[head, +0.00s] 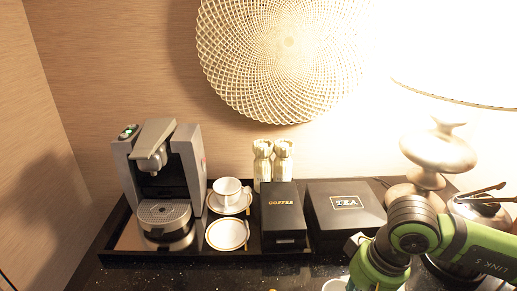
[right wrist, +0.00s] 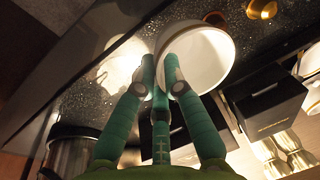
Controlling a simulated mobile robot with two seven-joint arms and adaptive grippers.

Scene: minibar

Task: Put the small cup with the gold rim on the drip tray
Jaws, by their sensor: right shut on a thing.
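The drip tray (head: 163,212) is the round grey grate at the foot of the coffee machine (head: 165,165), at the left of the head view; nothing stands on it. My right gripper (right wrist: 165,72) is shut on the wall of a white cup (right wrist: 205,48) in the right wrist view. In the head view, a white cup (head: 336,285) is cut off by the bottom edge beside my right arm. Another white cup (head: 228,187) stands on a saucer right of the machine. My left gripper is out of view.
An empty saucer (head: 227,233) lies in front of the cup on its saucer. The black coffee box (head: 283,215) and tea box (head: 345,212) stand between the machine and my right arm. A lamp (head: 435,150) and an ice bucket (head: 478,207) are at the right.

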